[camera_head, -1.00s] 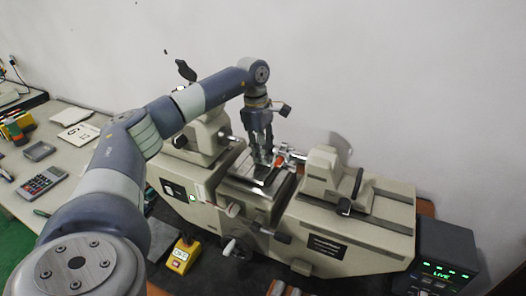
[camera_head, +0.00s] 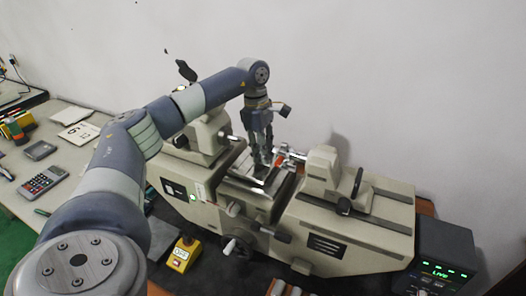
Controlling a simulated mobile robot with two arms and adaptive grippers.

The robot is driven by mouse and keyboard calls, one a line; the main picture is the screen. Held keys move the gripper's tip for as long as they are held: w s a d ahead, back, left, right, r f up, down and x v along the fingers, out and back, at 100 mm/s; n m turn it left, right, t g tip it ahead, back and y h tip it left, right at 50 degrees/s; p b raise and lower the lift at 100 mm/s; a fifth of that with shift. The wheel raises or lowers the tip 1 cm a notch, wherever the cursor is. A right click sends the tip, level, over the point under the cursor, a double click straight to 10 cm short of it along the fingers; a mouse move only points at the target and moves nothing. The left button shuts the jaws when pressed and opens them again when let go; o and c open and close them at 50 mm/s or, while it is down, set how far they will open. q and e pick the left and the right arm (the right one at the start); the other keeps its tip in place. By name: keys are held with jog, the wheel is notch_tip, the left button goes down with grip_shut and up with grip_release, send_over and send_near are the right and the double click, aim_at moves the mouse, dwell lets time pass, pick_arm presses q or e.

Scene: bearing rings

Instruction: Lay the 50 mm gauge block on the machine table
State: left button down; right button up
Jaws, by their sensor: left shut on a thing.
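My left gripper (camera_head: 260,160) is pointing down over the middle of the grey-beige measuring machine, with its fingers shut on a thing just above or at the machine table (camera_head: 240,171). The held thing, taken to be the 50 mm gauge block, is mostly hidden by the fingers and too small to make out. I cannot tell whether it touches the table. A small orange-red part shows right beside the fingertips. My right gripper is not in view.
The machine's left head (camera_head: 203,135) and right head (camera_head: 322,172) stand on either side of the table. A readout box (camera_head: 447,262) is at the right. A yellow box (camera_head: 183,254) stands in front. A calculator (camera_head: 43,182) lies on the left bench.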

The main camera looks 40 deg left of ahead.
pick_arm(q)
jog(key=shift+f, duration=0.3)
dwell(0.5)
jog(key=c, duration=1.4)
grip_release()
jog(key=shift+o, duration=0.2)
jog(key=shift+r+p, duration=0.45)
jog(key=shift+r, duration=3.8)
